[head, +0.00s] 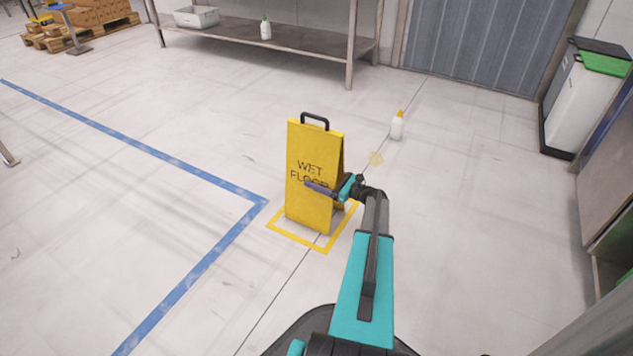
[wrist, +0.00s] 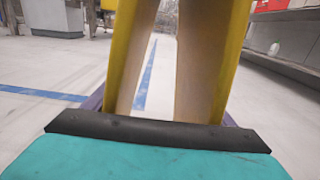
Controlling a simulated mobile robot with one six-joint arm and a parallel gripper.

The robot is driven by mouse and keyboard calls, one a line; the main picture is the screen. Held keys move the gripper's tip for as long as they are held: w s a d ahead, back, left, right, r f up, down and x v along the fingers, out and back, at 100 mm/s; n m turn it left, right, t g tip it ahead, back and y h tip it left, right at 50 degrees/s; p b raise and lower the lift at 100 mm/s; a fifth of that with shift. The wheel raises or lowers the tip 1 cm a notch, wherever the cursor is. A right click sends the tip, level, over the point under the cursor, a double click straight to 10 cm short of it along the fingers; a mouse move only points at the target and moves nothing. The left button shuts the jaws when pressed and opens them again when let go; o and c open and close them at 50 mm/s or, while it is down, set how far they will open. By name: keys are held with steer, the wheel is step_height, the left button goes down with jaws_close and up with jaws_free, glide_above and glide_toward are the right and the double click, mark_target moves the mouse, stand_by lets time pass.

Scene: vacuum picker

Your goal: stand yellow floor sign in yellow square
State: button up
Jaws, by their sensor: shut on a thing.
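The yellow floor sign (head: 312,150), an A-shaped board with a black top handle and "WET FLOOR" on its face, is upright over the yellow square (head: 293,238) marked on the floor. Its lower edge appears inside the outline; I cannot tell if it touches the floor. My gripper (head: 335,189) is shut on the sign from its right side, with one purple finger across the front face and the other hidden. In the wrist view, the sign's two panels (wrist: 123,60) rise between the fingers of my gripper (wrist: 160,108), with a gap between the panels.
A white bottle with a yellow cap (head: 397,126) stands on the floor behind the sign, near a yellowish spot (head: 376,158). A blue floor line (head: 190,165) runs at left. A metal shelf (head: 280,42) and a green-lidded bin (head: 583,100) stand farther back.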

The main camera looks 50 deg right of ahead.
steer(key=shift+r, duration=0.1)
steer(key=o, duration=1.7)
steer(key=shift+c, duration=0.2)
steer(key=p+v, duration=0.4)
steer(key=v, duration=0.8)
steer(key=shift+s, duration=0.1)
